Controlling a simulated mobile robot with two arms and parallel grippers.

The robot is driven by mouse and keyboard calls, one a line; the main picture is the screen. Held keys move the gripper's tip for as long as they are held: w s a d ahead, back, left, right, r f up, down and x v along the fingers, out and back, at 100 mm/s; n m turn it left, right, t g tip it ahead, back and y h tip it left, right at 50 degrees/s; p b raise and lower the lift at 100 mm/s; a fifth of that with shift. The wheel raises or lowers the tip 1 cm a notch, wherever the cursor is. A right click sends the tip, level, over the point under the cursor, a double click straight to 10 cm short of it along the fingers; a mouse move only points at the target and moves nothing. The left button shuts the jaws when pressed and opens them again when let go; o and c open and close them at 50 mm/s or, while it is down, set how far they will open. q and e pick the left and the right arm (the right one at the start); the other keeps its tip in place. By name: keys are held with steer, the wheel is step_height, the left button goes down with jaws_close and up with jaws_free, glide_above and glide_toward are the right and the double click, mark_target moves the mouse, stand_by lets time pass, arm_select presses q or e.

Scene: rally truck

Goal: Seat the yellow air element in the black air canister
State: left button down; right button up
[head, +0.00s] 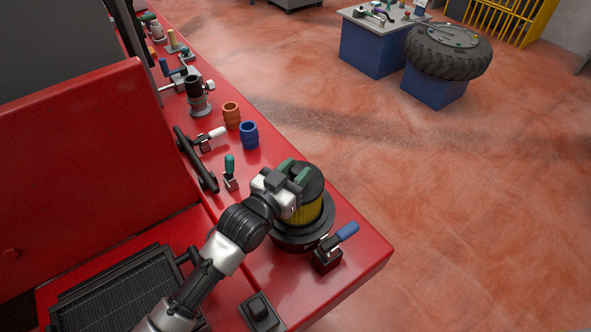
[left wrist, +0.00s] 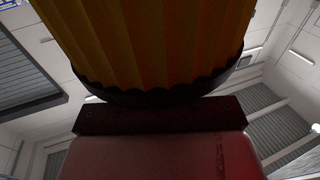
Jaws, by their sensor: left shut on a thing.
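The yellow air element (head: 309,213) is a pleated yellow cylinder with a black top cap, upright at the red surface's right end. My left gripper (head: 294,173) is shut on it at the cap. The black air canister (head: 284,240) is a wide, round black body directly around or below the element's lower end. I cannot tell how deep the element sits in it. In the left wrist view the yellow pleats (left wrist: 150,45) and a scalloped black rim fill the upper middle, close to the camera. My right gripper is not in view.
A blue-handled clamp (head: 335,243) stands just right of the canister. A black filter panel (head: 112,296) lies at lower left.

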arm_select(q)
steer(key=shift+f+b, duration=1.35)
steer(key=shift+f, duration=0.65)
steer(key=c, duration=1)
jaws_free()
steer(key=shift+s+r, duration=0.1)
steer(key=o, duration=0.3)
steer(key=b+v, duration=0.2)
steer(key=v, duration=0.8)
steer(key=shift+s+a+b, duration=0.3)
steer(key=shift+b, duration=0.05)
